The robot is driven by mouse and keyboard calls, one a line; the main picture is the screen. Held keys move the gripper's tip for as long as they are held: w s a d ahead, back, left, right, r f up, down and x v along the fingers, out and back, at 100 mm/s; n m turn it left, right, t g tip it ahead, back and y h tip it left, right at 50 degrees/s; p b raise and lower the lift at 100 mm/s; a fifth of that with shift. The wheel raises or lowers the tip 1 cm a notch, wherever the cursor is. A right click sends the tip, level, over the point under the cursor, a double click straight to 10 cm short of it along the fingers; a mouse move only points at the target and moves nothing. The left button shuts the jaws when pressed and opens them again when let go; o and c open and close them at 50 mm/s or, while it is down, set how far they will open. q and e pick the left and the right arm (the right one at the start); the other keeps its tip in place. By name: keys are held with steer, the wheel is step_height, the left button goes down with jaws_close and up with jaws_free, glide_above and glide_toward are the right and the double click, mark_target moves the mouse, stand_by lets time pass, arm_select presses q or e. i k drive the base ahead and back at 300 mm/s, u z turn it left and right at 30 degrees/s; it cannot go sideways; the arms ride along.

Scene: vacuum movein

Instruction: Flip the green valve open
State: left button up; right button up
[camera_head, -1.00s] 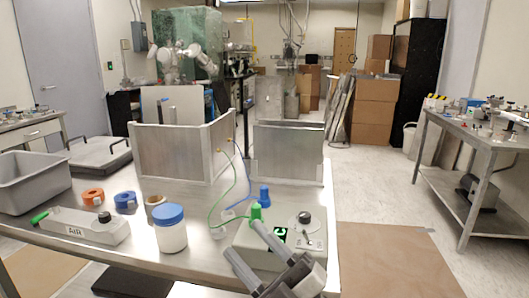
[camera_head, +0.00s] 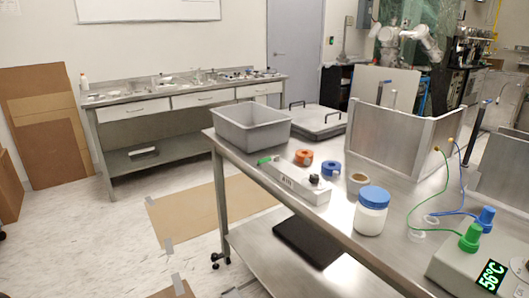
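A light grey box (camera_head: 298,187) with lettering on its side lies on the metal table. A small green valve handle (camera_head: 265,160) sticks out at its left end, lying about level. A black knob (camera_head: 314,180) sits at the box's right end. Neither of my grippers is in view.
Behind the box are a grey bin (camera_head: 251,127), an orange ring (camera_head: 304,157) and a blue ring (camera_head: 331,169). To its right stand a blue-lidded jar (camera_head: 371,211) and a device with a display (camera_head: 492,275). Open floor lies left of the table.

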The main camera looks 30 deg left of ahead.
mark_target(276, 157)
steer(key=u, duration=1)
steer(key=k, duration=0.5)
steer(key=u, duration=0.6)
steer(key=i, duration=1.1)
steer(key=z, duration=0.5)
steer(key=i, duration=0.5)
steer(key=z, duration=0.35)
